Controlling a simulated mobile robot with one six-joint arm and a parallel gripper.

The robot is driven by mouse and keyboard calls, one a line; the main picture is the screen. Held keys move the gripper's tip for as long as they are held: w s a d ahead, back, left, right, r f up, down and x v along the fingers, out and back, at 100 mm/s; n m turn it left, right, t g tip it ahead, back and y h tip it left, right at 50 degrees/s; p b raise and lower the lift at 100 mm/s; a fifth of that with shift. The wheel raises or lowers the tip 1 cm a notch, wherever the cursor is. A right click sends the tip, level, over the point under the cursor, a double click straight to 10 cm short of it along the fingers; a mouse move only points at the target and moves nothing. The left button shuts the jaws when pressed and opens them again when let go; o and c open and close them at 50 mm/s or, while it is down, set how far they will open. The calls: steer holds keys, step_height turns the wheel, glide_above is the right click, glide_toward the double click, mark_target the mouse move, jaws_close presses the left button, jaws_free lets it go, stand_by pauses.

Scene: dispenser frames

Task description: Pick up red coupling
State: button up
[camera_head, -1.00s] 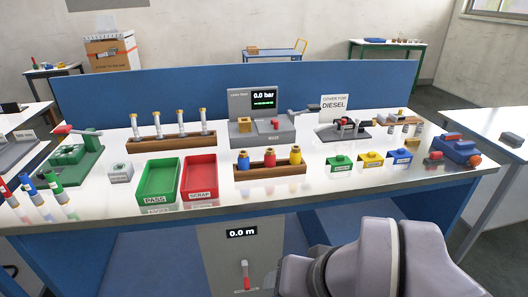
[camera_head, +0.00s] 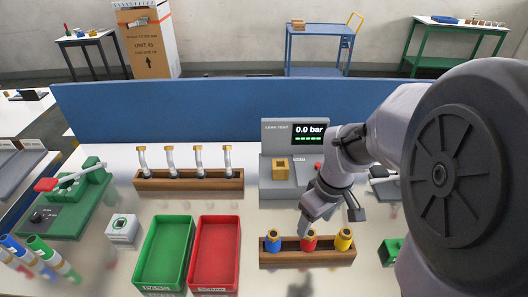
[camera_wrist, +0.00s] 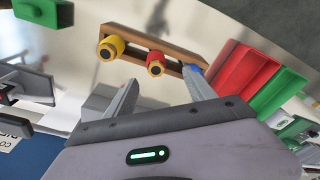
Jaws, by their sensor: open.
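The red coupling (camera_head: 309,241) stands in the middle of a wooden rack (camera_head: 280,258), between a blue coupling (camera_head: 273,240) and a yellow coupling (camera_head: 344,239). My gripper (camera_head: 305,224) is above and behind the rack, close to the red coupling in the head view. In the wrist view the two fingers of my gripper (camera_wrist: 164,88) are spread apart with nothing between them. The blue coupling (camera_wrist: 194,71) is partly hidden by a finger.
A green tray (camera_head: 138,264) and a red tray (camera_head: 236,264) stand left of the rack. Behind are the leak tester (camera_head: 278,190) and a rack of hose-like pieces (camera_head: 190,184). A green block (camera_head: 391,252) is to the right. My arm hides the bench's right side.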

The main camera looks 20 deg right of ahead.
mark_target(309, 236)
steer(key=f, duration=0.2)
steer(key=f+b, duration=0.1)
steer(key=f, duration=0.1)
steer(key=f+b, duration=0.1)
steer(key=f, duration=0.1)
steer(key=shift+w+f, duration=0.35)
steer(key=shift+w, duration=0.05)
steer(key=f+b, duration=0.1)
steer(key=f, duration=0.1)
steer(key=w+f+b, duration=0.1)
steer(key=f+b, duration=0.1)
steer(key=f, duration=0.1)
steer(key=shift+w+d, duration=0.1)
steer(key=shift+d, duration=0.1)
steer(key=shift+r, duration=0.15)
steer(key=shift+c, duration=0.2)
jaws_close()
